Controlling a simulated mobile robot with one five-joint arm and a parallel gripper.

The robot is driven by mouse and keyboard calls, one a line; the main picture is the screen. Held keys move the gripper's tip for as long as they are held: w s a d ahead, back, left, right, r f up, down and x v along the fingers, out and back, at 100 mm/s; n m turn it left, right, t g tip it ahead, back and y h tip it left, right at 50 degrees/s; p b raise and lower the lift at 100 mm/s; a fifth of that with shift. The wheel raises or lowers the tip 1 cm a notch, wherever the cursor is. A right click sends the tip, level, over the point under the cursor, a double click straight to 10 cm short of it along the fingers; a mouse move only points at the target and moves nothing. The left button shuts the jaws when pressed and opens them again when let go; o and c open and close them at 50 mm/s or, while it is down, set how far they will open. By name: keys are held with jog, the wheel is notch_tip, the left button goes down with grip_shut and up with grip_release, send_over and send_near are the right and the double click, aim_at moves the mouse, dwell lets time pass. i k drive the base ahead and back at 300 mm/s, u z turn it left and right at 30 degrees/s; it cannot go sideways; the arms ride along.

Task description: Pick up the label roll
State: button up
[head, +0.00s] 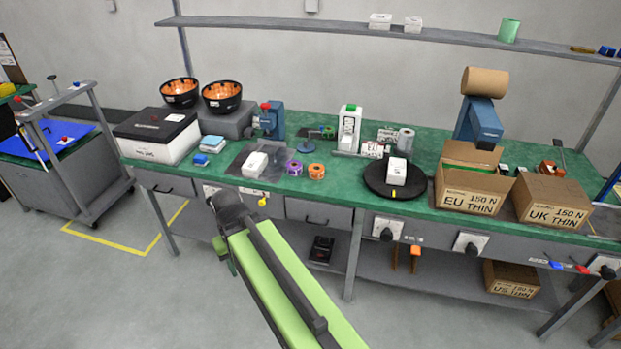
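A small white roll (406,139) stands upright toward the back of the green bench, right of the middle; it looks most like the label roll, but I cannot read any marking on it. A purple tape roll (294,167) and an orange tape roll (316,171) lie side by side nearer the front edge. My green and dark grey arm reaches up from the bottom, and its dark end (229,207) is in front of the bench, left of and well apart from these rolls. The gripper's fingers cannot be made out.
A black round turntable (371,181) carries a white box. Open and closed cartons (470,202) stand at the right. Two orange-lined bowls (222,97) and a white box (156,148) stand at the left. A grey shelf (440,38) runs above. The floor at left is mostly clear.

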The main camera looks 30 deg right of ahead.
aim_at(316, 172)
jog(key=u, duration=0.25)
jog(key=i, duration=2.2)
jog(key=z, duration=0.65)
